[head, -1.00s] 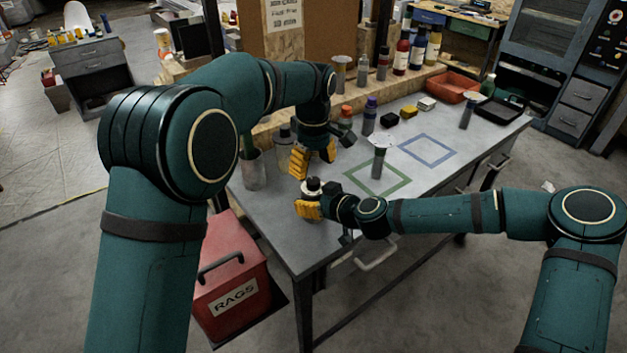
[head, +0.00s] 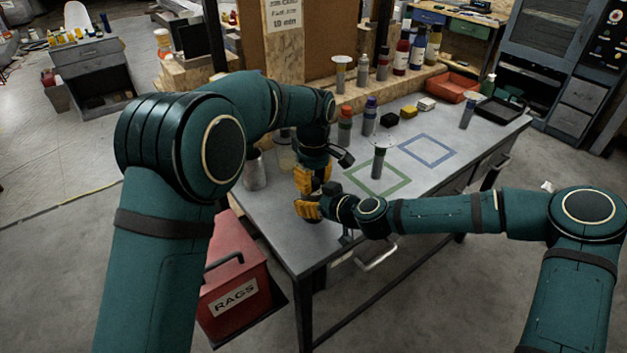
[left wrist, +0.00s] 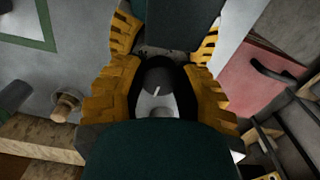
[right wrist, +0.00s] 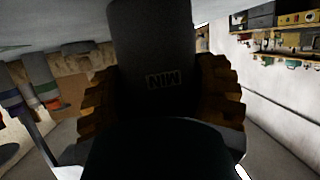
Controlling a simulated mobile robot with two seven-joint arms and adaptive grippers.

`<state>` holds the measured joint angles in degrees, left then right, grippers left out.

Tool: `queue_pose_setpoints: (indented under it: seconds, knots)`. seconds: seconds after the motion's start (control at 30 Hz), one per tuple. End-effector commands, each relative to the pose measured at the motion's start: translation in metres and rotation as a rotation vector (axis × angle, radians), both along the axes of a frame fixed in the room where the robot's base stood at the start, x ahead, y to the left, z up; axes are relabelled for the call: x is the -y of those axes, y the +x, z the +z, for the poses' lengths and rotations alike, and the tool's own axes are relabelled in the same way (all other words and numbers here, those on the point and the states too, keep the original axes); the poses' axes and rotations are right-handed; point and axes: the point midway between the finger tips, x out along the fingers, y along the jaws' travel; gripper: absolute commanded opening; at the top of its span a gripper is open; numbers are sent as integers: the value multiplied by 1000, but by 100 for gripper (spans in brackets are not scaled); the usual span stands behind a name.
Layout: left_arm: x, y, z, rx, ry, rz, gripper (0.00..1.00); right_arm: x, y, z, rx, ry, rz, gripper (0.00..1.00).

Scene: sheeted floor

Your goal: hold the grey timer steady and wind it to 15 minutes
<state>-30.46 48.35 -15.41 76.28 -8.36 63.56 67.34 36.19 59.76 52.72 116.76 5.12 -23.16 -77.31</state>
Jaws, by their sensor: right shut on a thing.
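The grey timer shows in the left wrist view (left wrist: 158,78) from above, its round top carrying a white pointer mark. In the right wrist view the timer (right wrist: 150,45) is a dark body with the letters MIN. My right gripper (head: 307,210) is shut on the timer's body from the side, its yellow fingers on both sides. My left gripper (head: 312,182) points down from above, its open fingers on either side of the timer's top in the left wrist view (left wrist: 160,100). The grippers hide most of the timer in the head view. The dial's setting is not readable.
The timer is at the near left end of the grey workbench (head: 285,225). A dark cylinder with a wide top (head: 380,160) stands by the green square outline (head: 350,178). Bottles (head: 345,125) stand behind, and a metal cup (head: 254,170) is left.

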Motion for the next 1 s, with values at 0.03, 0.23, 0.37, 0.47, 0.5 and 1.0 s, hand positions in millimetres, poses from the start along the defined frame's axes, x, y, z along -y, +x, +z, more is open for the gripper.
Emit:
queue_pose_setpoints:
  seconds: [0.03, 0.23, 0.37, 0.47, 0.5, 1.0]
  knots:
    - [0, 0, 0, 0, 0, 0, 0, 0, 0, 1, 1, 0, 0, 21]
    - [0, 0, 0, -1, -1, -10, 0, 0, 0, 1, 1, 0, 0, 21]
    - [0, 0, 0, -1, -1, -45, 0, 0, 0, 1, 1, 0, 0, 21]
    - [0, 0, 0, 0, -2, -94, 0, 0, 0, 1, 1, 0, 0, 21]
    - [0, 0, 0, -1, -2, -118, 0, 0, 0, 1, 1, 0, 0, 21]
    - [0, -1, 0, -1, -3, -489, 0, 0, 0, 1, 1, 0, 0, 21]
